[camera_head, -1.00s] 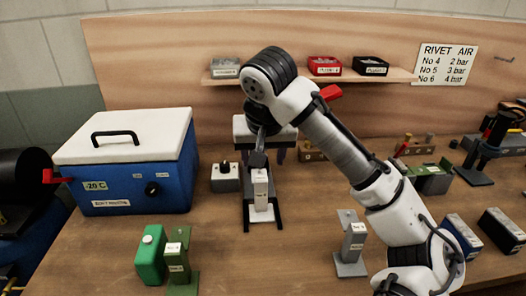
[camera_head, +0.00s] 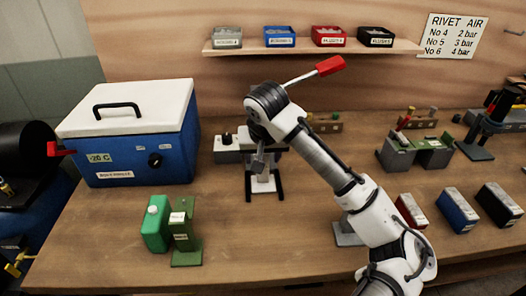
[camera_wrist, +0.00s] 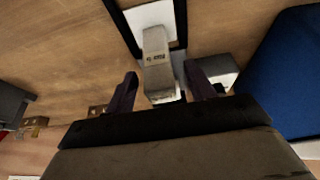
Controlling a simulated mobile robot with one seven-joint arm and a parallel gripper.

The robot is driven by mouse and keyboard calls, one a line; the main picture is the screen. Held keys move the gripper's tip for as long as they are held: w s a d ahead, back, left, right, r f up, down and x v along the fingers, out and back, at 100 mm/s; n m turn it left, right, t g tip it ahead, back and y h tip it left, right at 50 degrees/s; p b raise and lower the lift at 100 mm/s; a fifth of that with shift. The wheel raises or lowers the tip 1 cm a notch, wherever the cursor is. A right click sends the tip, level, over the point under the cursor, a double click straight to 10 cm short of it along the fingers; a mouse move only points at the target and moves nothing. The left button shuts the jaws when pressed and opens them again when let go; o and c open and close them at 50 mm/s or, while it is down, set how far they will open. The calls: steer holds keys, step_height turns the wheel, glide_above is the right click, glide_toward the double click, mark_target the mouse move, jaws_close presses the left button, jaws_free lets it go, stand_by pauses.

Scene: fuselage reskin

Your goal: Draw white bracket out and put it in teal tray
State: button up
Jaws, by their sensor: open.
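The white bracket (camera_wrist: 157,58) is upright with a small label on its face, standing in a black U-shaped frame on a pale base. In the head view the bracket's pale base (camera_head: 263,184) shows between the black legs, and my arm partly hides its upper part. My gripper (camera_wrist: 160,71) is open, with one dark finger on each side of the bracket's near end in the wrist view. I cannot tell whether either finger touches it. I see no tray that is clearly teal.
A blue cooler (camera_head: 140,150) stands left, with a green bottle (camera_head: 155,224) and a green bracket (camera_head: 184,235) in front. A red-handled lever (camera_head: 328,67) rises behind my arm. Small bins line the shelf (camera_head: 310,47). Red, blue (camera_head: 458,211) and black boxes stand right.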

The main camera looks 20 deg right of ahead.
steer(key=shift+c, duration=0.4)
jaws_close()
steer(key=shift+s, duration=0.1)
